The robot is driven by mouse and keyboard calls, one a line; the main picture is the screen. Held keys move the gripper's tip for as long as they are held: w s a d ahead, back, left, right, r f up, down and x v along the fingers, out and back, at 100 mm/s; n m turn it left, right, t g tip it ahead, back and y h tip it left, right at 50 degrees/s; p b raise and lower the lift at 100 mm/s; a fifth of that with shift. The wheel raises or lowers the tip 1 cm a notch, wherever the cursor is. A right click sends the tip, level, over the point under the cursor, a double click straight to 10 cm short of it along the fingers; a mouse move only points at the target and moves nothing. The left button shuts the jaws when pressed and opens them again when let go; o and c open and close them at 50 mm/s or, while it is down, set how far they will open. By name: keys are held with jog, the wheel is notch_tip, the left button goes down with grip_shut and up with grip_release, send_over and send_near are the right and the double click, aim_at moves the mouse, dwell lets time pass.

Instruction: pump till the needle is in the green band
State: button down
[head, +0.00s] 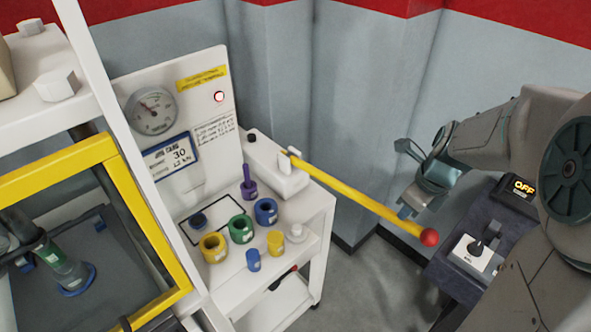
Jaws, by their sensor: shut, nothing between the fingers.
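The round pressure gauge (152,109) is on the white back panel at the left. Its thin dark needle appears to point to the upper left, but the scale is too small to read and I cannot make out a green band. The pump (272,167) is a white block on the bench. Its long yellow lever (355,193) slopes down to the right and ends in a red ball (430,237). My gripper (405,211) is shut and empty, with its tips at the lever just short of the ball. I cannot tell whether they touch it.
Coloured rings and fittings (241,229) stand on the white bench (315,213). A yellow-framed guard (120,188) is at the left. A dark box with an "OFF" display (522,188) and a switch (480,247) stands at the right. Grey walls are close behind the lever.

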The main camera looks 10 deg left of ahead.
jog(key=shift+d+b+x, duration=0.15)
jog(key=shift+b+x, duration=0.35)
jog(key=shift+x, duration=0.25)
jog(key=shift+d+b+x, duration=0.1)
jog(key=shift+b+x, duration=0.35)
jog(key=shift+x, duration=0.25)
jog(key=shift+s, duration=0.25)
notch_tip(320, 180, up, 5)
jog(key=p, duration=0.3)
jog(key=shift+w+f, duration=0.1)
jog(key=s+d+r, duration=0.2)
jog(key=d+r, duration=0.1)
jog(key=r, duration=0.4)
jog(key=shift+s, duration=0.25)
